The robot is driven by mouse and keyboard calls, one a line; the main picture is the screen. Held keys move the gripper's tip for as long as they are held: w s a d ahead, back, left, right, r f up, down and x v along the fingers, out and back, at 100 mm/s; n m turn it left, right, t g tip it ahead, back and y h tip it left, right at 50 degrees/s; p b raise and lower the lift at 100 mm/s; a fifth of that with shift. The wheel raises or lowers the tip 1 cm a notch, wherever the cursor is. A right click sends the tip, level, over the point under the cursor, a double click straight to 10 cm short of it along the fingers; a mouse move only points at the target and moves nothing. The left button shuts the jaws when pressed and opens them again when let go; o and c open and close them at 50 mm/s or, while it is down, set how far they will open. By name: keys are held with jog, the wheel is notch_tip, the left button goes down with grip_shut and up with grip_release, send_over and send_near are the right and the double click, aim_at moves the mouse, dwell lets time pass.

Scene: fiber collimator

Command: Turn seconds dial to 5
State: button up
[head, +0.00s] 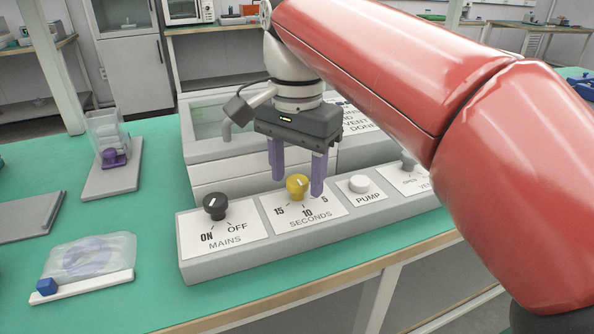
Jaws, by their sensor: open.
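The seconds dial is a yellow knob (297,187) on the grey control panel (225,269), above a label marked 15, 10, 5 and SECONDS (311,219). A pale mark shows on top of the knob; which number it points to is too small to tell. My gripper (297,184) points down with its two purple fingers apart, one on each side of the yellow knob. I cannot tell whether the fingers touch it. The right finger partly covers the label's upper right area.
A black mains knob (215,206) stands left of the dial, and a white pump button (359,184) to its right. A vent knob is partly hidden by my red arm. A grey box-like machine (220,165) stands behind.

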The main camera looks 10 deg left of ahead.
jog(key=shift+c, duration=0.4)
jog(key=c, duration=0.9)
jog(key=shift+r+n+p, duration=0.15)
jog(key=shift+n+p, duration=0.15)
jog(key=shift+n, duration=0.1)
jog(key=shift+n+p, duration=0.45)
jog(key=shift+n, duration=0.05)
jog(key=n+p, duration=0.1)
jog(key=n, duration=0.1)
jog(key=shift+n, duration=0.3)
jog(key=n, duration=0.3)
jog(key=shift+n, duration=2.2)
